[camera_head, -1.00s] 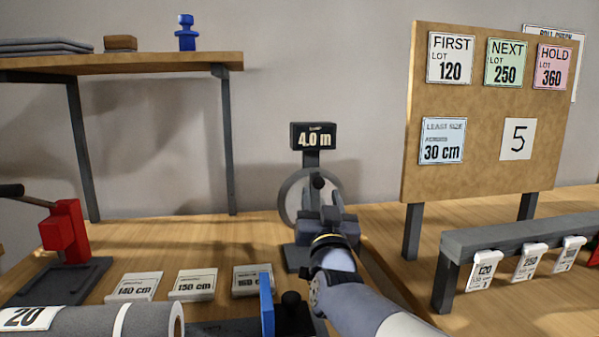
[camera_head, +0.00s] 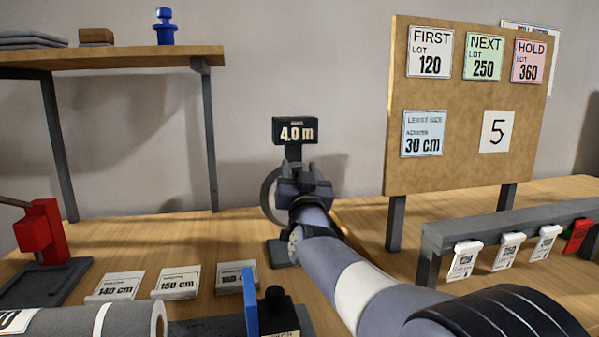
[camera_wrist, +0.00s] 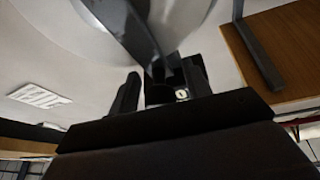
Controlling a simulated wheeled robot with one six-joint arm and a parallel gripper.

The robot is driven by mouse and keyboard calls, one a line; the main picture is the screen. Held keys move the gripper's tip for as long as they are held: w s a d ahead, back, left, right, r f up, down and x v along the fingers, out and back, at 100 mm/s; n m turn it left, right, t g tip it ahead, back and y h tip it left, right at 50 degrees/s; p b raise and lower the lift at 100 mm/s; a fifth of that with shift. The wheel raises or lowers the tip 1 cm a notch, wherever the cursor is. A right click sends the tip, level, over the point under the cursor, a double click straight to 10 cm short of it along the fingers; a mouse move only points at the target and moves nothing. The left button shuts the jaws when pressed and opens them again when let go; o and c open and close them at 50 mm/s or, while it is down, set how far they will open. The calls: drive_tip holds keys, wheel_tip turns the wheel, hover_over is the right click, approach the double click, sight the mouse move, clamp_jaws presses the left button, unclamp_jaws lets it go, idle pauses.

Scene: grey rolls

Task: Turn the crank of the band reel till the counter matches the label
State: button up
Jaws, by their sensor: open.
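The band reel (camera_head: 268,197) stands on the bench with its pale disc mostly behind my gripper. Its counter (camera_head: 296,131) on top reads 4.0 m. My gripper (camera_head: 304,172) is open in front of the disc and hides the crank knob in the head view. In the wrist view my gripper (camera_wrist: 163,88) has its fingers apart, with a dark part between them; I cannot tell whether they touch it. A dark bar, perhaps the crank arm (camera_wrist: 122,25), crosses the pale disc there. The board (camera_head: 455,178) carries a white label (camera_head: 497,132) reading 5.
Length cards (camera_head: 176,283) lie front left, beside a grey roll (camera_head: 75,322) and a red tool (camera_head: 42,232). A blue upright plate (camera_head: 250,303) stands front centre. A low rail with tags (camera_head: 520,226) is at right. A shelf (camera_head: 100,62) is upper left.

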clamp_jaws()
idle(0.3)
drive_tip(key=shift+d+m, duration=0.15)
drive_tip(key=shift+m, duration=0.15)
